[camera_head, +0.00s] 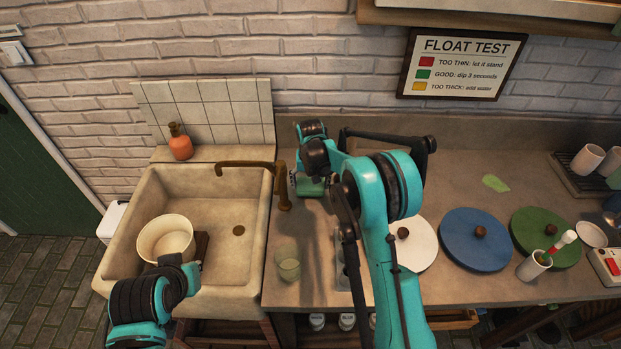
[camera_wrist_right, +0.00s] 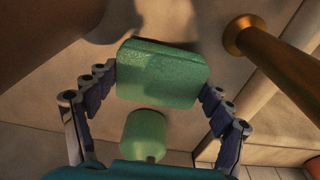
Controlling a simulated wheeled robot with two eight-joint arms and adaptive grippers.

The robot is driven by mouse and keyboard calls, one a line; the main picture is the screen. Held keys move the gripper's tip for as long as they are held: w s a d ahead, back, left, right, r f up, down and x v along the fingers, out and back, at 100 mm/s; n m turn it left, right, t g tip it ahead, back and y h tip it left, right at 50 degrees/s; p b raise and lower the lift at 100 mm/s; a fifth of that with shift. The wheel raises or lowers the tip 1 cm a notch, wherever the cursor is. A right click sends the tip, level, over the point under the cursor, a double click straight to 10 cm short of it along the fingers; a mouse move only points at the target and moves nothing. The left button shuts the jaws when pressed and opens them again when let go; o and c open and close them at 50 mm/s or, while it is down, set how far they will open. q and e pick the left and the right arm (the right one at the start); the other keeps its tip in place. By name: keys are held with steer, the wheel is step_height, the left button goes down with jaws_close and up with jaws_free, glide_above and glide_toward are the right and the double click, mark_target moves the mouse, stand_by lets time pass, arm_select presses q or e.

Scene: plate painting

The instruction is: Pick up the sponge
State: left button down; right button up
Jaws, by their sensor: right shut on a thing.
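The green sponge (camera_wrist_right: 158,75) sits between the fingers of my right gripper (camera_wrist_right: 158,88) in the right wrist view, with a finger against each end. In the head view the sponge (camera_head: 311,187) shows below my right gripper (camera_head: 308,178), just right of the brass tap, over the counter beside the sink. Whether it still touches the counter is not clear. My left arm reaches in at the lower left. Its gripper (camera_head: 193,272) is beside the cream bowl, and its fingers are not clear.
The cream bowl (camera_head: 166,239) is in the sink (camera_head: 250,225). The brass tap (camera_head: 283,190) stands close left of my right gripper. A greenish glass (camera_head: 288,265) is on the counter's front. White, blue (camera_head: 476,238) and green lids lie to the right. A soap bottle (camera_head: 180,146) stands behind the sink.

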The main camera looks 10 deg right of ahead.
mark_target(310, 188)
steer(key=shift+s+a+r, duration=0.1)
steer(key=shift+s+a, duration=0.1)
steer(key=shift+s, duration=0.8)
step_height(310, 188, up, 14)
steer(key=p, duration=0.4)
steer(key=shift+w+f, duration=0.2)
steer(key=c, duration=0.3)
steer(key=shift+r, duration=0.1)
